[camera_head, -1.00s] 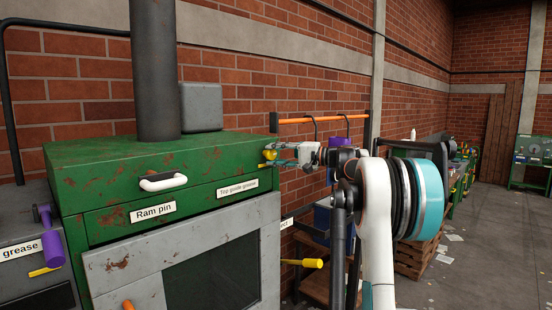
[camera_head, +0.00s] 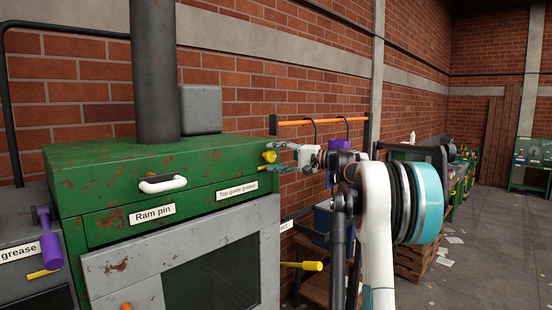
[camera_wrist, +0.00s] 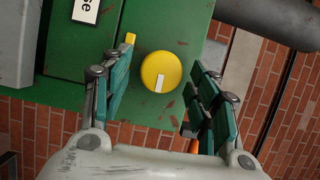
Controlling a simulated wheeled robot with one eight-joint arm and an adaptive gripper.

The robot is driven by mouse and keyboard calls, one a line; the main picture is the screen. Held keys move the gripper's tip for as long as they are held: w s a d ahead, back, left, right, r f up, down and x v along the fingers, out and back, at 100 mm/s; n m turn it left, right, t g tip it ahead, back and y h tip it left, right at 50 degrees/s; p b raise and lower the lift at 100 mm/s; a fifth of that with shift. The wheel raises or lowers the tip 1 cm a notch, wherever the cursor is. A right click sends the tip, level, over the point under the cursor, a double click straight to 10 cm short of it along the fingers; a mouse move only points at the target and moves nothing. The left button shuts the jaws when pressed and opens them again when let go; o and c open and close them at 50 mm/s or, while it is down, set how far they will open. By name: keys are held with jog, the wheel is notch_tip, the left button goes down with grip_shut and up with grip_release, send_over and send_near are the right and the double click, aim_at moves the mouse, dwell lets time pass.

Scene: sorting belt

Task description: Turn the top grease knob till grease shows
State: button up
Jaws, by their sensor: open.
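The top guide grease knob (camera_head: 268,157) is a round yellow knob on the right side of the green machine housing (camera_head: 100,170), near the label "Top guide grease" (camera_head: 237,189). My gripper (camera_head: 280,157) is open just right of it. In the wrist view the yellow knob face (camera_wrist: 158,68) lies between the two spread teal fingers of my gripper (camera_wrist: 161,78), with a visible gap on each side. A white mark on the knob runs from near its centre towards the lower edge. I see no grease around the knob.
A small yellow piece (camera_wrist: 130,38) sits beside the left finger in the wrist view. Below in the head view are a yellow handle (camera_head: 312,266) and a grey door (camera_head: 120,278). An orange rail with hooks (camera_head: 310,122) is behind my arm. A "Ram pin" drawer (camera_head: 110,222) is left.

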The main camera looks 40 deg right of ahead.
jog(key=v, duration=1.2)
jog(key=shift+f, duration=0.1)
